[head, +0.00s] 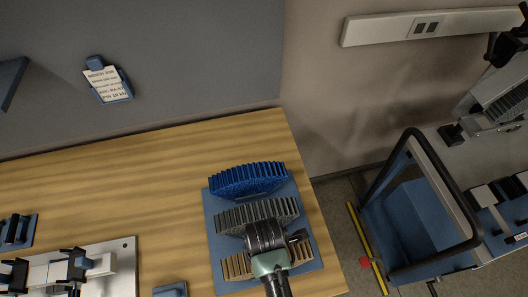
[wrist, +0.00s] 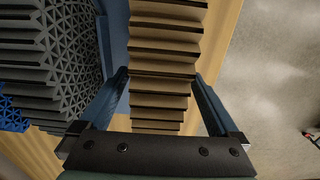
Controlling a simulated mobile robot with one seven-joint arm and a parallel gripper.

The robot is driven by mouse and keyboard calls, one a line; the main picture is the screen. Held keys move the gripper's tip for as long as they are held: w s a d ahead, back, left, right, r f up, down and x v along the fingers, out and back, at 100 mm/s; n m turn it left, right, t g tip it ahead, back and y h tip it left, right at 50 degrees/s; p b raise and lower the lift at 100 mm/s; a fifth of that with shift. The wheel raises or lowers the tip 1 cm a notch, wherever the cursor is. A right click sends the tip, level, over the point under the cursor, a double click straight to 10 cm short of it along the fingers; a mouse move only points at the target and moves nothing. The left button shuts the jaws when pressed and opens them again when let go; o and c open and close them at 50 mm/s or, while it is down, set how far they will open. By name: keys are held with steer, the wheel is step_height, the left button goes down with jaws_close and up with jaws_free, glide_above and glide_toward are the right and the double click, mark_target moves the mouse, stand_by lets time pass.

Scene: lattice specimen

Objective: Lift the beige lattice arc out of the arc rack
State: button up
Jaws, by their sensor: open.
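The beige lattice arc (head: 236,268) sits at the near end of the blue arc rack (head: 217,240), partly hidden by my arm in the head view. In the wrist view the beige arc (wrist: 165,45) runs up the middle as a ribbed strip. My gripper (wrist: 160,76) is open, with one blue finger on each side of the beige arc. The fingers look apart from its sides; whether either touches is hard to tell. The fingertips are hidden in the head view.
A grey lattice arc (head: 257,214) stands beside the beige one, with a blue lattice arc (head: 248,180) behind it. A white plate with fixtures (head: 112,272) lies at lower left. A blue cart (head: 415,220) stands right.

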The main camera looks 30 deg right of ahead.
steer(key=shift+f, duration=0.85)
jaws_close()
steer(key=c, duration=0.6)
jaws_free()
steer(key=c, duration=0.7)
steer(key=shift+c, duration=0.3)
